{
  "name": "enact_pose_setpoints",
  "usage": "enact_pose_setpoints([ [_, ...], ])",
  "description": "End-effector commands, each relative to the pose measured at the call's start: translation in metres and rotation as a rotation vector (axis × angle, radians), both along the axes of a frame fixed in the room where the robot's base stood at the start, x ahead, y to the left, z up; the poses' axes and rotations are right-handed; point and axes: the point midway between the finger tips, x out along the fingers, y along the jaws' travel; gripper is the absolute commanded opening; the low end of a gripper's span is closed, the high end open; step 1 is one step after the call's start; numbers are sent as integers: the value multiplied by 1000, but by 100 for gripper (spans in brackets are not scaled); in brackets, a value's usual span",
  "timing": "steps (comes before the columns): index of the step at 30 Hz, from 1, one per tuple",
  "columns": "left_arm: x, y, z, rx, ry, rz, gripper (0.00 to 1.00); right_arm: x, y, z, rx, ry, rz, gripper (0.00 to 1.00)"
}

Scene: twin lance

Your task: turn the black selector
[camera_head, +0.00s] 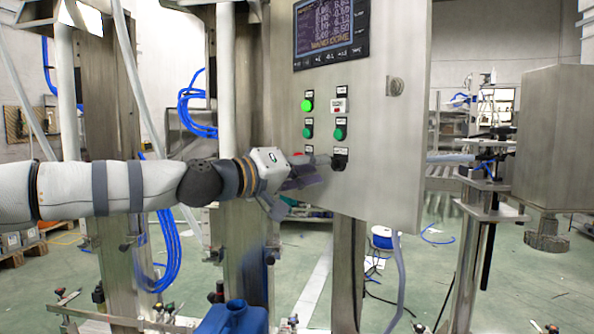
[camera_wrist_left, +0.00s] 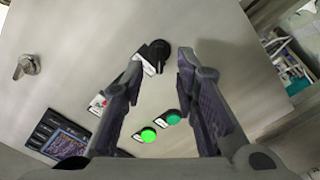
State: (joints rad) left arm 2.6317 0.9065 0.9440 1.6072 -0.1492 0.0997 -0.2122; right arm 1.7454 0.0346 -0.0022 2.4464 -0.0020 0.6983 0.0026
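The black selector (camera_head: 340,160) sits at the lower right of the buttons on the steel control panel (camera_head: 385,150). In the left wrist view the selector (camera_wrist_left: 156,52) is a black knob just beyond the fingertips, between them and nearer the left-hand finger. My left gripper (camera_head: 308,172) reaches in from the left, close to the panel face, with its fingers toward the selector. In the left wrist view the left gripper (camera_wrist_left: 160,60) has its two fingers apart with nothing held. Contact with the knob cannot be told. My right gripper is not in view.
A lit green button (camera_head: 307,105) and a darker green button (camera_head: 308,132) are left of the selector column, with another green button (camera_head: 340,133) above the selector. A screen (camera_head: 331,30) is higher up. A blue jug (camera_head: 232,318) stands below.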

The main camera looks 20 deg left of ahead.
Motion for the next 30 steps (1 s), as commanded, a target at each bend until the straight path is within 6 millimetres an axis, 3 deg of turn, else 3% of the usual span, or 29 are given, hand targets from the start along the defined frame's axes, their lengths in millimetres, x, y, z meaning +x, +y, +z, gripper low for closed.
enact_pose_setpoints([
  [5, -50, 26, 3, -4, -6, 2, 28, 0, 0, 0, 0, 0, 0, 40],
  [10, -68, 36, 1, -3, -1, 2, 28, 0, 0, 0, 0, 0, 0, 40],
  [28, -76, 38, 0, 0, 1, -2, 28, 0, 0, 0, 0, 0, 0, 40],
  [30, -75, 33, -10, 9, 22, -6, 28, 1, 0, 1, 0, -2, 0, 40],
])
